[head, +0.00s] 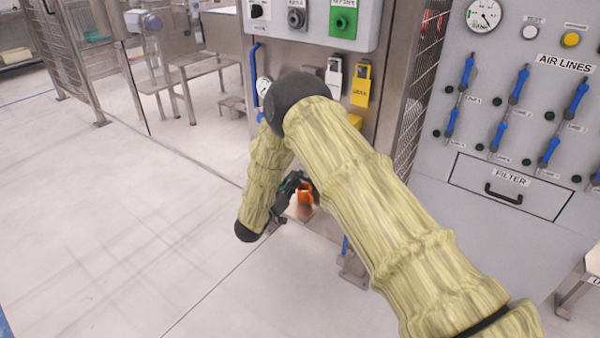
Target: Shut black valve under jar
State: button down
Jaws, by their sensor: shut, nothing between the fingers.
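My gripper (292,188), dark and small in the head view, is at the end of my yellow-sleeved arm, low in front of the machine. Its fingers are shut with nothing between them. They are just left of a small orange part (305,194) above a metal ledge; I cannot tell whether they touch it. I cannot make out the jar or the black valve; my arm covers much of the machine's front there.
A control box (313,17) with a green switch (343,20) is above my arm. A yellow lockout tag (361,84) and a blue pipe (254,75) flank the arm. A grey air-line panel (520,100) stands at right.

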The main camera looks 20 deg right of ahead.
jog(key=shift+v, duration=0.95)
